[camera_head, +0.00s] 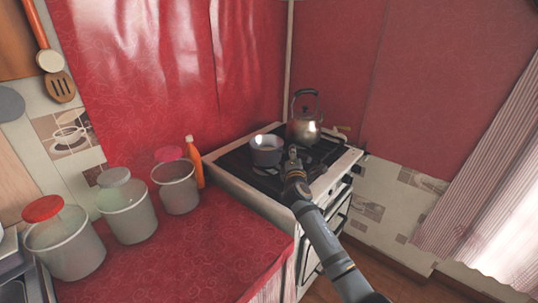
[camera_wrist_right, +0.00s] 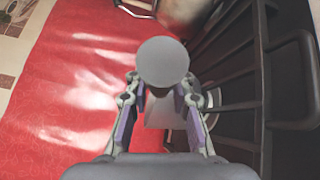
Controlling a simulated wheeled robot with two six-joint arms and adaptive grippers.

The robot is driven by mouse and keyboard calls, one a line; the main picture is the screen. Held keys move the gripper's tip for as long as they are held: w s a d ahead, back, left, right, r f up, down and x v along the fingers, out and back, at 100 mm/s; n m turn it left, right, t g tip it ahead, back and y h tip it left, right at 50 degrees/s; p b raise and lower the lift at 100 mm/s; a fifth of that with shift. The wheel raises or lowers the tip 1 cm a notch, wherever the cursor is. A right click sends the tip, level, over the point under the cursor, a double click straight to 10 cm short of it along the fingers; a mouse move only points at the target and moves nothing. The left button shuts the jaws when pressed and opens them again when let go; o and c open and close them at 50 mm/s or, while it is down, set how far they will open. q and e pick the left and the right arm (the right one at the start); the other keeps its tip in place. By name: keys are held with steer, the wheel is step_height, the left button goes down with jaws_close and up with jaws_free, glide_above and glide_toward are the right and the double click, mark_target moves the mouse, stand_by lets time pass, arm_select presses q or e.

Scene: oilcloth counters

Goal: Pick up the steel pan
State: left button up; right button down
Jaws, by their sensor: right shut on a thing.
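My right gripper (camera_head: 292,158) reaches in from the lower right, beside the pan. In the right wrist view, my right gripper's fingers (camera_wrist_right: 162,108) are shut on a pale grey part with a rounded end (camera_wrist_right: 163,62), which looks like the pan's handle. The grip itself is hidden in the head view. I cannot tell whether the pan touches the stove. My left gripper is not in view.
A steel kettle (camera_head: 303,130) stands close behind and right of the pan on the stove (camera_head: 232,173). An orange bottle (camera_head: 195,164) and several lidded containers, one of them white (camera_head: 126,210), stand on the red counter (camera_head: 205,250). The counter's front part is clear.

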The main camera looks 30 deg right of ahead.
steer(key=shift+r, duration=0.15)
steer(key=shift+w+r, duration=0.1)
steer(key=shift+r, duration=0.45)
step_height(320, 180, up, 27)
steer(key=p, duration=0.2)
stand_by(1.0)
steer(key=shift+f, duration=0.1)
